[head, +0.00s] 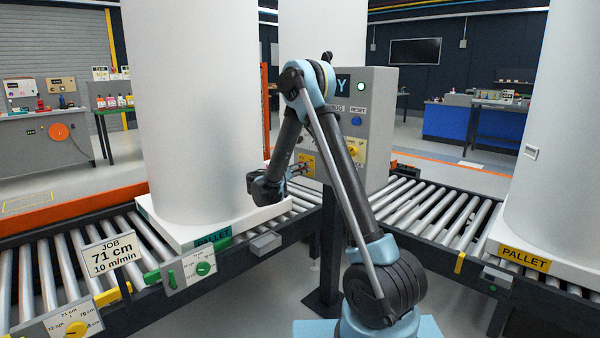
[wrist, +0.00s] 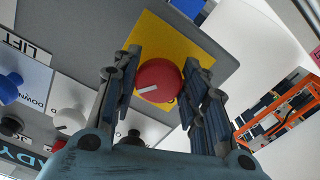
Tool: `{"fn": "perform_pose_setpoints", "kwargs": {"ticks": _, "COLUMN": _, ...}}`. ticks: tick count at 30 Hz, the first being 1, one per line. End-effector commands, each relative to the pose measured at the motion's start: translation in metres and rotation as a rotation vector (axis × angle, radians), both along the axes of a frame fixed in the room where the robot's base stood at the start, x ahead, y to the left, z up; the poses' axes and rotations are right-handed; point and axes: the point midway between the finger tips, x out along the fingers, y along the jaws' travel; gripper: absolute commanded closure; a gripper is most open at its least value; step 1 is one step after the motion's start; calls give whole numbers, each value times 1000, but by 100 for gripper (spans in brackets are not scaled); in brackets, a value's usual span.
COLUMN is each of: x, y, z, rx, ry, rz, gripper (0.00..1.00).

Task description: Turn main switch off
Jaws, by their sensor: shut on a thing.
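The main switch is a round red knob (wrist: 160,80) with a white pointer mark, on a yellow plate (wrist: 150,35) in the wrist view. The mark points to the left and slightly down in that picture. My gripper (wrist: 166,72) has one finger on each side of the knob and is shut on it. In the head view, my gripper (head: 292,172) is at the lower left of the grey control box (head: 376,88), by the yellow plate (head: 308,163). The red knob is hidden there.
The box also carries a blue reset button (head: 356,121), a pale lit lamp (head: 361,87) and a yellow knob (head: 354,150). A white tank (head: 190,110) on a pallet stands close left of my gripper. Another tank (head: 560,140) stands at right. Roller conveyors (head: 415,205) run below.

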Motion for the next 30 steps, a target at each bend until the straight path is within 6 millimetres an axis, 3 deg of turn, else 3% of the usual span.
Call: {"fn": "perform_pose_setpoints", "kwargs": {"ticks": 30, "x": 0, "y": 1, "z": 3, "rx": -666, "ry": 665, "rz": 8, "gripper": 84}}
